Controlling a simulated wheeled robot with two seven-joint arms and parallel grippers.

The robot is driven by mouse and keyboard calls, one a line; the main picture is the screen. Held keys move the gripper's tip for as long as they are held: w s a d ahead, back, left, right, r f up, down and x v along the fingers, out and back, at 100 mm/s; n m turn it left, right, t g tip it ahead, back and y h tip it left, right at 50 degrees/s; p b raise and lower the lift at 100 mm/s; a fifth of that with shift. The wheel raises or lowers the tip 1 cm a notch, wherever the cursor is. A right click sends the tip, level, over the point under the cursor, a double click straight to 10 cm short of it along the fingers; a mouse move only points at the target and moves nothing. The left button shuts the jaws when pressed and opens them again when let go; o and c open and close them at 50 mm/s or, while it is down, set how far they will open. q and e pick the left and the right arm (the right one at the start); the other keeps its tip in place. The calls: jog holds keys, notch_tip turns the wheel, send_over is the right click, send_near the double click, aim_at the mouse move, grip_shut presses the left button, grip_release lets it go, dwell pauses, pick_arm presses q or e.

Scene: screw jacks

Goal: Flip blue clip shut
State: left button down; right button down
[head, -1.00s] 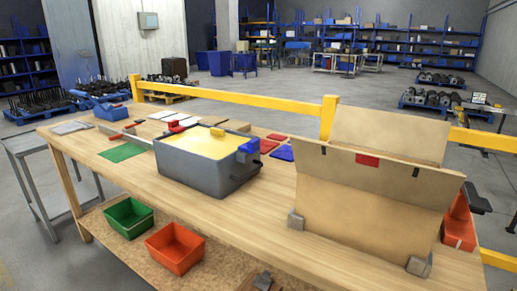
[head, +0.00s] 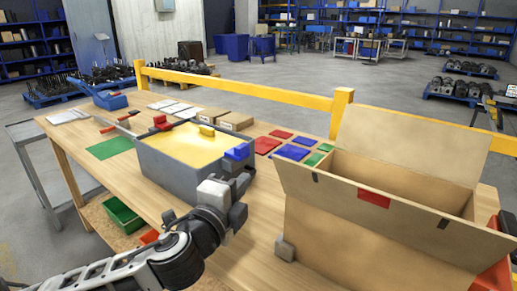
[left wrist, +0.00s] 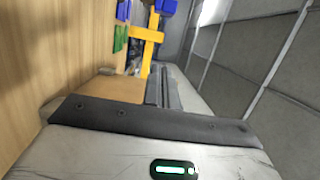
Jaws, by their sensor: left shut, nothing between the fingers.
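The blue clip (head: 237,152) sits at the right end of a grey box (head: 165,174) with a yellow top (head: 178,147). I cannot tell how far the clip is folded. A red clip (head: 160,122) is at the box's far left end. My left gripper (head: 238,192) is shut and empty, just in front of and below the blue clip, by the box's right corner. Whether it touches the box is unclear. Its fingers also show in the left wrist view (left wrist: 163,88), where the blue clip cannot be made out. My right gripper is not in view.
An open cardboard box (head: 375,205) stands close on the right of the table (head: 245,248). Red, blue and green flat pieces (head: 292,151) lie behind the grey box. A green mat (head: 110,148) lies to its left. A yellow rail (head: 240,94) runs behind the table.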

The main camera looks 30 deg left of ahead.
aim_at(234, 151)
pick_arm(q)
jog(key=shift+w+a+p, duration=0.3)
jog(key=shift+w+a, duration=0.65)
jog(key=shift+w, duration=0.65)
jog(key=shift+w+a+p, duration=0.35)
jog(key=shift+w+a, duration=0.55)
jog(key=shift+w, duration=0.7)
jog(key=shift+w+a+p, duration=0.3)
jog(key=shift+w+a, duration=0.65)
jog(key=shift+w, duration=0.65)
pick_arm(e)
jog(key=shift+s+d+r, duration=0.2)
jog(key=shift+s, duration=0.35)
pick_arm(q)
jog(key=shift+a, duration=0.15)
jog(key=a, duration=0.3)
jog(key=shift+w+a, duration=0.1)
jog(key=shift+a, duration=0.1)
jog(key=shift+r, duration=0.1)
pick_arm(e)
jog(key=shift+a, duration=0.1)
